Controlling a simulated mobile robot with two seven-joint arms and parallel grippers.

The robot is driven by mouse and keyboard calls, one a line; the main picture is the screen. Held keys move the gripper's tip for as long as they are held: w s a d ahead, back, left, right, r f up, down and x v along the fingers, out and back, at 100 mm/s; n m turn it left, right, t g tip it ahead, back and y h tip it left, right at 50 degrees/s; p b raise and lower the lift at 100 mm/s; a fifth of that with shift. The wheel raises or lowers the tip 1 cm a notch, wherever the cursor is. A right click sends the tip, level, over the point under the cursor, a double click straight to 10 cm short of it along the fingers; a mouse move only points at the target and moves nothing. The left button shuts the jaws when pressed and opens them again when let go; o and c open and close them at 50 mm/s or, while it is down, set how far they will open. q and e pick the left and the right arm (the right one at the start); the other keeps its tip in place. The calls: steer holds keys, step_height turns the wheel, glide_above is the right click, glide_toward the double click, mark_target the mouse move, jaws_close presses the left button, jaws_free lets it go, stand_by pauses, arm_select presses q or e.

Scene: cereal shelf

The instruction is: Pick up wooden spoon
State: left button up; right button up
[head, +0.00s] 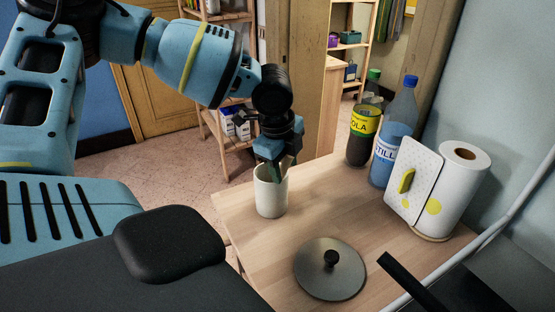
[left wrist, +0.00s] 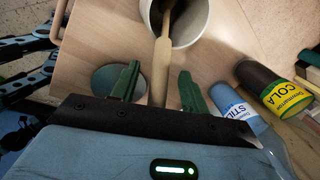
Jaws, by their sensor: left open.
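The wooden spoon (left wrist: 162,62) stands in a white cup (left wrist: 201,28), its handle sticking out over the rim toward my wrist camera. In the head view the cup (head: 270,197) stands upright near the table's left edge, and the spoon is mostly hidden by my gripper. My left gripper (head: 277,163) is just above the cup's mouth, pointing down. In the left wrist view its green fingers (left wrist: 160,75) are apart, one on each side of the spoon handle, with gaps visible. My right gripper does not show.
A metal lid (head: 330,268) lies on the wooden table (head: 302,220). A cola bottle (head: 362,137), a water bottle (head: 395,135) and a paper towel roll (head: 460,190) with a white card against it stand at the right. Shelves stand behind.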

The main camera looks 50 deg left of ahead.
arm_select(q)
steer(key=shift+f, duration=0.1)
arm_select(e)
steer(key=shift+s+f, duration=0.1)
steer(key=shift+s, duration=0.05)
arm_select(q)
jaws_close()
